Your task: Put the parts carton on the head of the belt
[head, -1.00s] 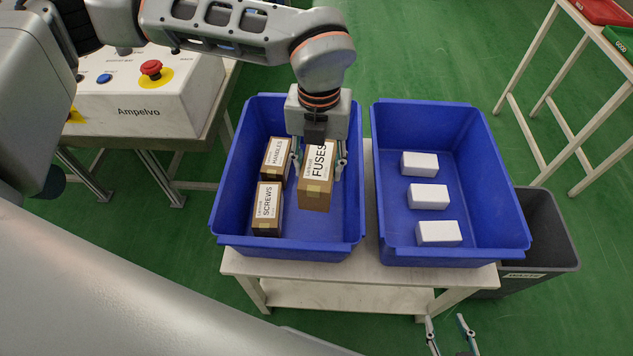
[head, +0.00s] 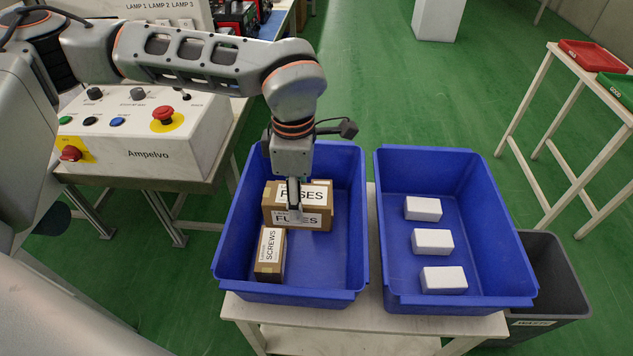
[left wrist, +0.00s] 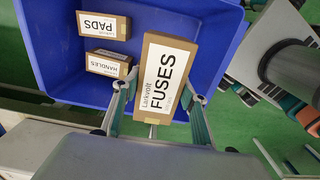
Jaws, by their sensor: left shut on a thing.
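My left gripper (head: 296,212) is shut on a brown carton labelled FUSES (head: 318,207), over the left blue bin (head: 345,235). The carton lies crosswise, and a gripper finger covers part of its labels. In the left wrist view the FUSES carton (left wrist: 166,78) sits between the fingers (left wrist: 158,108). A carton labelled SCREWS (head: 269,255) stands in the bin in front of it. My right gripper and the belt are not in view.
A second blue bin (head: 495,225) with three white boxes (head: 432,241) stands to the right on the same table. A grey waste bin (head: 560,285) is beyond it. A control box (head: 140,140) stands left. Red and green trays (head: 595,55) sit on a stand at the right.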

